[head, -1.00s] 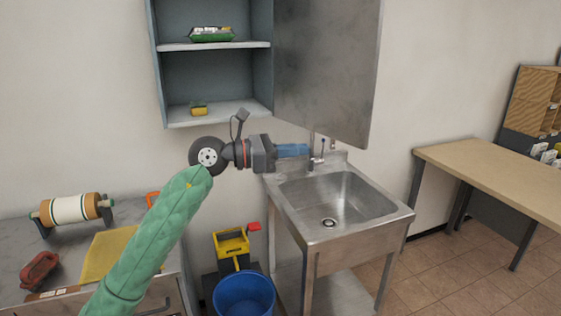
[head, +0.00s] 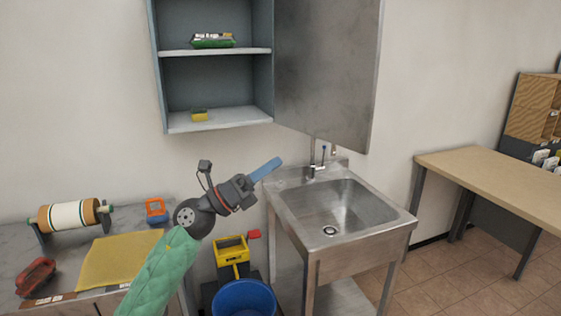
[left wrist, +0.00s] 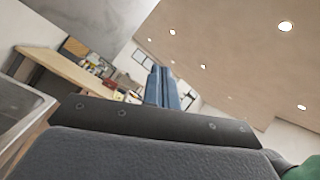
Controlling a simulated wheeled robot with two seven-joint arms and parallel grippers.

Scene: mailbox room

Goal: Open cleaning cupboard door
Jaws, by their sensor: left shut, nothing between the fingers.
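The cleaning cupboard (head: 163,75) hangs on the wall in the head view, with its grey door (head: 325,70) swung wide open to the right. A green-and-white packet (head: 212,41) lies on the upper shelf and a yellow sponge (head: 199,115) on the lower shelf. My left gripper (head: 272,167) is below the cupboard and its door, apart from both, beside the sink's left edge. Its blue fingers are shut with nothing between them. They also show in the left wrist view (left wrist: 162,88), pointing toward the room. My right gripper is not in view.
A steel sink (head: 330,210) with a tap stands below the door. A blue bucket (head: 243,298) and yellow wringer (head: 232,252) stand left of it. A counter with a paper roll (head: 68,215) and yellow cloth (head: 118,258) is at left. A wooden table (head: 500,185) is at right.

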